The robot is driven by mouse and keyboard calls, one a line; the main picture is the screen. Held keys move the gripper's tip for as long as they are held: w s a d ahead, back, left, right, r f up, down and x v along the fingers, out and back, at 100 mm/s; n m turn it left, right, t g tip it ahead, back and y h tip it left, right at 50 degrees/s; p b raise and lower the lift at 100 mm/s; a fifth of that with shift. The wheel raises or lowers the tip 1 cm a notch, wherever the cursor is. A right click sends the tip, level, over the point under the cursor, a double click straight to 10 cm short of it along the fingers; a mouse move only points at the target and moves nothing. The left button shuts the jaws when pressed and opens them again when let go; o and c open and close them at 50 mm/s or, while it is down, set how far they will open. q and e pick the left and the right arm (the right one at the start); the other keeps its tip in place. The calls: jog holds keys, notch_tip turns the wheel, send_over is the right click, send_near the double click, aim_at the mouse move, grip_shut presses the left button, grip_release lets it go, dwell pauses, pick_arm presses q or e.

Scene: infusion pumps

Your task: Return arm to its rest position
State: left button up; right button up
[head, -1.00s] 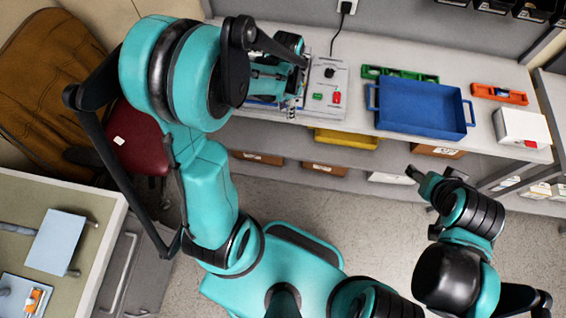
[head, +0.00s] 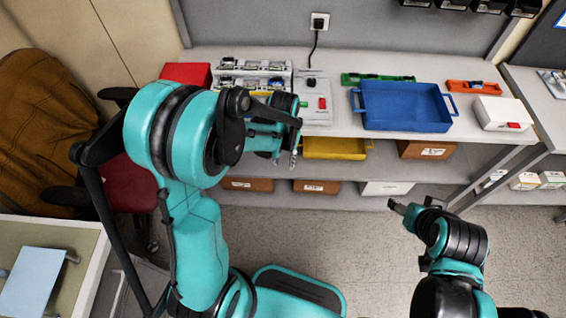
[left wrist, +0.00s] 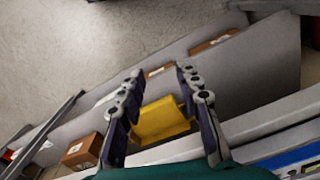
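My teal left arm reaches in from the left in the head view, bent at the elbow. Its left gripper (head: 296,140) hangs in front of the workbench's front edge, partly hidden by the arm's dark wrist. In the left wrist view the left gripper (left wrist: 160,82) has its two fingers apart with nothing held between them; a yellow bin (left wrist: 161,119) shows beyond the gap. My right gripper (head: 399,208) is over open floor at the right, apart from the bench; its fingers are too small to read.
The workbench (head: 340,128) carries a blue tray (head: 405,106), a control box (head: 314,105) with a red button, devices (head: 252,68), and a white box (head: 503,113). A yellow bin (head: 335,148) and cardboard boxes (head: 428,150) sit below. The floor (head: 330,235) is clear.

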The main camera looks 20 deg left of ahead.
pick_arm(q)
jog(key=shift+r, duration=0.1)
dwell(0.3)
jog(key=s+r+t, duration=0.7)
jog(key=s+r, duration=0.4)
jog(key=r, duration=0.3)
jog(key=shift+s+r, duration=0.3)
jog(key=shift+r, duration=0.1)
dwell(1.6)
